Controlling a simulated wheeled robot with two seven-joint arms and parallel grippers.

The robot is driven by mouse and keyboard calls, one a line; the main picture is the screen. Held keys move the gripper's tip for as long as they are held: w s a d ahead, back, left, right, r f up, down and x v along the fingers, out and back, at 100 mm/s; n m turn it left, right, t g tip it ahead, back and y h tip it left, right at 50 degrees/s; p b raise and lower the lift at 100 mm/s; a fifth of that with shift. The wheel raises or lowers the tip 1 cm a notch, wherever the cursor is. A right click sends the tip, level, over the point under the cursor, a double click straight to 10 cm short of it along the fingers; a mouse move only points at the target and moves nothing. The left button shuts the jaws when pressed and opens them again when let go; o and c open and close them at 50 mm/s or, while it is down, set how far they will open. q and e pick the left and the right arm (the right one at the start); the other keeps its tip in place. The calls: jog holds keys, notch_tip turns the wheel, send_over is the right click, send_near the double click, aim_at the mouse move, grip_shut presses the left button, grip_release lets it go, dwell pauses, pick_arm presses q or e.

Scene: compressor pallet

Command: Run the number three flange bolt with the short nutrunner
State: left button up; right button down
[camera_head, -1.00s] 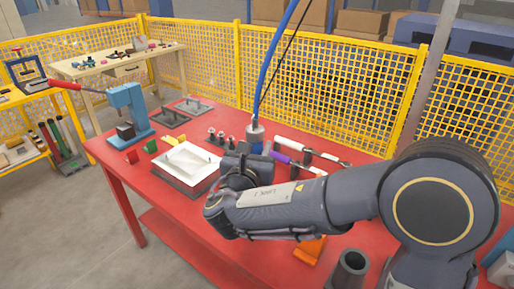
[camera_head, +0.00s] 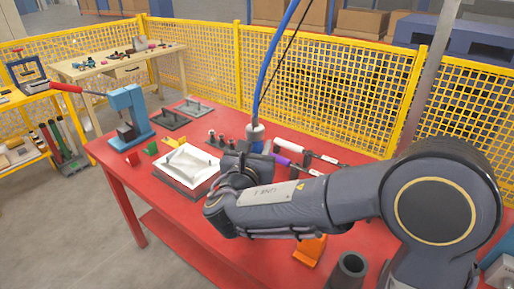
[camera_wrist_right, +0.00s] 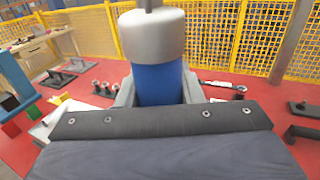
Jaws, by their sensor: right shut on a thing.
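The short nutrunner (camera_head: 256,134) has a silver-grey cap and a blue body, and hangs upright below a blue hose. In the right wrist view the blue body (camera_wrist_right: 160,84) stands between the two grey fingers of my right gripper (camera_wrist_right: 157,94), which is shut on it. Its lower end is hidden by the gripper. In the head view my right gripper (camera_head: 247,163) is partly hidden behind my wrist, above the table beside the white block-shaped part (camera_head: 182,163). No flange bolt number can be read. My left gripper is not in view.
The red table (camera_head: 150,190) holds a blue lever press (camera_head: 127,108), several upright fittings (camera_head: 222,141), a white-handled tool (camera_head: 292,147), an orange piece (camera_head: 310,248) and a dark cup (camera_head: 348,270). A yellow mesh fence (camera_head: 300,95) stands behind. The table's front left is clear.

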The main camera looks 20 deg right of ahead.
jog(key=shift+r+p, duration=1.2)
jog(key=shift+r, duration=0.65)
jog(key=shift+f, duration=0.1)
